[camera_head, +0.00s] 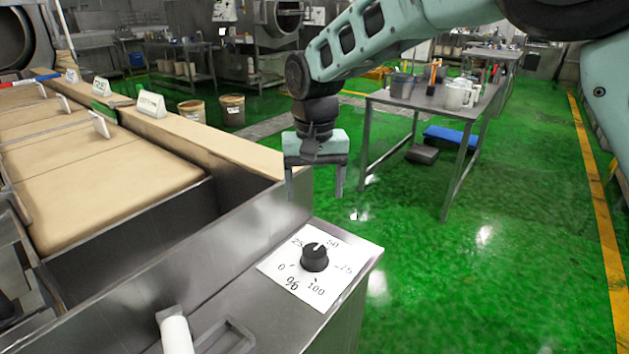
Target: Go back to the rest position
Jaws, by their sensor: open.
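My gripper (315,194) hangs from my arm near the middle of the view, fingers pointing down. Its two fingers are apart with nothing between them. It is above and behind the black knob (314,257), not touching it. The knob sits on a white dial plate (345,285) marked 0, 25, 50, 75 and 100 with a percent sign. The knob's mark appears to point between 25 and 50, closer to 50. My arm reaches in from the upper right.
A metal machine housing (245,300) with a white-ended handle (175,332) fills the lower left. A metal table (425,104) with jugs stands behind at right. The green floor (520,230) at right is clear.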

